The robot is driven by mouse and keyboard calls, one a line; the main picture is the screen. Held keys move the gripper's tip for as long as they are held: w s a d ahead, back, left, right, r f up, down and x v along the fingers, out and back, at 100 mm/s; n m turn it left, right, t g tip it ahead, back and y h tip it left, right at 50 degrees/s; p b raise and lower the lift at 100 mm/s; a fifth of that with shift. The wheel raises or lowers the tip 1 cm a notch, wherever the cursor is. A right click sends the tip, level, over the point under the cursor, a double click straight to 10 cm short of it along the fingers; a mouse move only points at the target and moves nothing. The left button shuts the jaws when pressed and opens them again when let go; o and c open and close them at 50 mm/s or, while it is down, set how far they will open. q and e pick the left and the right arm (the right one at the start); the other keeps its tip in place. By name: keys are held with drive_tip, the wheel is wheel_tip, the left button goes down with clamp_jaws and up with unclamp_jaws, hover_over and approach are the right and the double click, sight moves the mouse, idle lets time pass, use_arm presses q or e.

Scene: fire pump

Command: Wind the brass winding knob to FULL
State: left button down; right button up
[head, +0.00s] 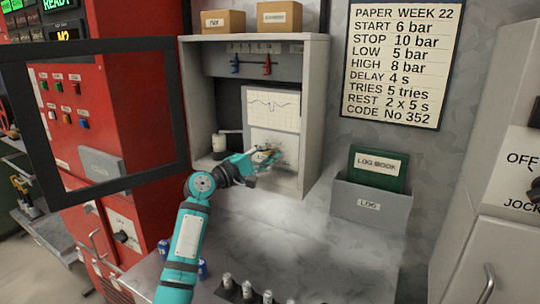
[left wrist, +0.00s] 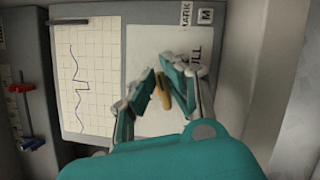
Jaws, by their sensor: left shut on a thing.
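The brass winding knob (left wrist: 163,91) shows as a small yellow-brown bar on a pale panel (left wrist: 145,50) in the left wrist view. My left gripper (left wrist: 168,84) has its teal fingers on either side of the knob and is shut on it. In the head view my left gripper (head: 266,158) reaches into the grey open cabinet (head: 317,110), at the panel below the chart. A FULL label (left wrist: 204,45) stands beside the fingers in the left wrist view, partly covered. The fingers hide most of the knob's surroundings. My right gripper is not in view.
A chart paper (head: 272,108) with a drawn line is above the gripper. A red lever (head: 267,66) and a blue lever (head: 235,65) sit higher. A white cylinder (head: 219,146) stands left in the cabinet. A grey LOG holder (head: 370,205) is to the right.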

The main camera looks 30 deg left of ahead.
use_arm(q)
drive_tip(key=m+g, duration=0.1)
drive_tip(key=m, duration=0.2)
drive_tip(key=shift+a+r+p, duration=0.1)
drive_tip(key=shift+p, duration=0.2)
drive_tip(key=shift+m+g+y+p, duration=0.4)
drive_tip(key=shift+m+g+p, duration=0.15)
drive_tip(key=shift+m, duration=0.65)
drive_tip(key=m+g+p, duration=0.1)
drive_tip(key=m+p, duration=0.1)
drive_tip(key=shift+m+y, duration=0.4)
drive_tip(key=shift+a+f+m+g+y+p, duration=0.1)
drive_tip(key=shift+f+m+g+y+p, duration=0.2)
drive_tip(key=shift+m+y+p, duration=0.5)
drive_tip(key=shift+m, duration=0.3)
drive_tip(key=c, duration=1.5)
unclamp_jaws()
drive_tip(key=shift+c, duration=0.2)
drive_tip(key=shift+o, duration=0.7)
drive_tip(key=shift+w+f, duration=0.1)
drive_tip(key=shift+f, duration=0.1)
